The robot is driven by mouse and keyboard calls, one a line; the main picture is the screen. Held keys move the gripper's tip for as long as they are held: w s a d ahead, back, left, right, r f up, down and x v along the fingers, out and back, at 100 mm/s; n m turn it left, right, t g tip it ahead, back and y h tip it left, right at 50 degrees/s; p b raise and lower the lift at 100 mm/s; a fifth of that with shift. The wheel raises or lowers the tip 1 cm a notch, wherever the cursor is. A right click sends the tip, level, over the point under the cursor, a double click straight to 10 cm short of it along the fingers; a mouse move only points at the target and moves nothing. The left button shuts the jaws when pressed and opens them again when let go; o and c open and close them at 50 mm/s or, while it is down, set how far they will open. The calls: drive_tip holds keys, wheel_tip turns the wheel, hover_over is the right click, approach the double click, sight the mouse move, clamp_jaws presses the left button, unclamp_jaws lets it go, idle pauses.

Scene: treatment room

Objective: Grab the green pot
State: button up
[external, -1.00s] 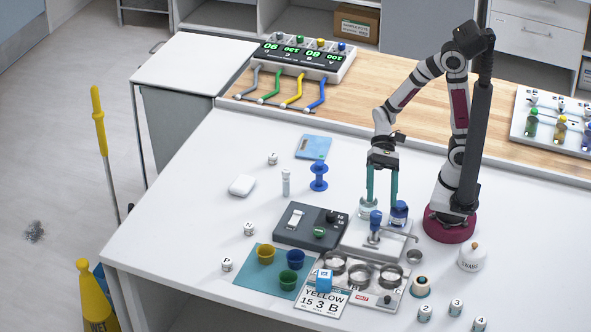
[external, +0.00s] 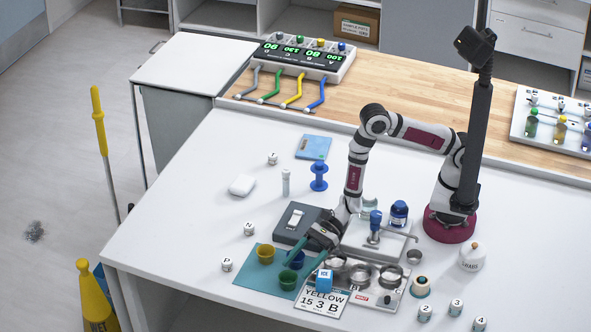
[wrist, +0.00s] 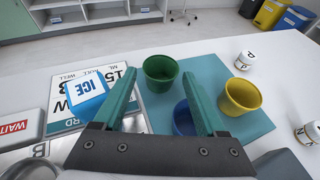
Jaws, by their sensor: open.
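The green pot (external: 287,281) stands on the teal mat (external: 262,287), near its front edge. In the wrist view the green pot (wrist: 161,71) is upright and empty, just beyond the fingertips and in line with the gap between them. My gripper (external: 300,266) is open, low over the mat's right side, with its teal fingers tilted toward the pot. In the wrist view my gripper (wrist: 160,78) holds nothing. I cannot tell whether a finger touches the pot.
A yellow pot (wrist: 243,95) stands on the mat at right. A blue pot (wrist: 184,120) sits close behind the green one, partly hidden by the right finger. A blue ICE cube (wrist: 86,93) rests on the sign card (wrist: 64,121) left of the gripper.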

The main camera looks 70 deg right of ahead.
sight(282, 287)
drive_tip(key=x, duration=0.5)
drive_tip(key=c, duration=1)
drive_tip(key=shift+o, duration=0.2)
drive_tip(key=shift+r, duration=0.15)
